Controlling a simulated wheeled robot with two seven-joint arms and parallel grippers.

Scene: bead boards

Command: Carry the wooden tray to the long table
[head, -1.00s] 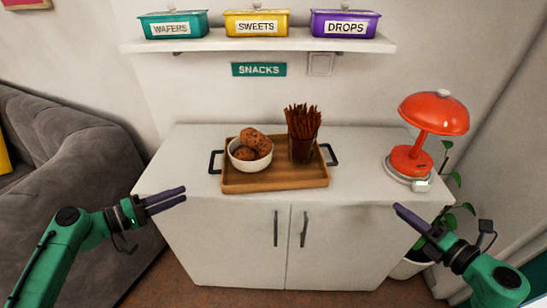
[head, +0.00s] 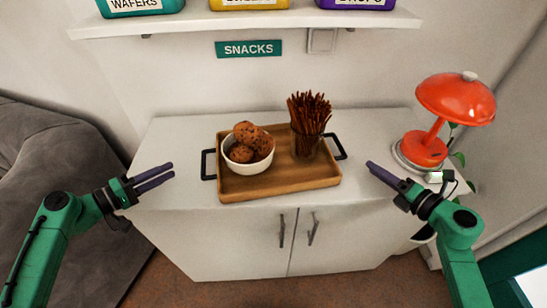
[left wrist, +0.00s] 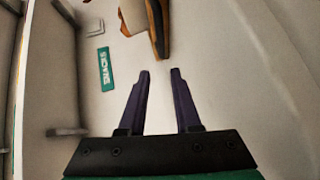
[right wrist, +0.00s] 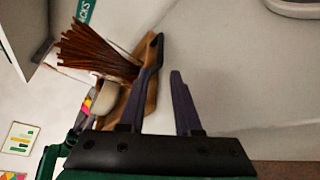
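The wooden tray (head: 270,188) lies flat on the white cabinet top, with a dark handle at each end. The left wrist view shows the left fingers (left wrist: 160,72) spread.
A red lamp (head: 455,100) stands at the cabinet's right end, close to my right gripper. A wall shelf (head: 240,25) with several tins hangs above. A grey sofa (head: 60,160) is at the left. The long table is not recognisable in view.

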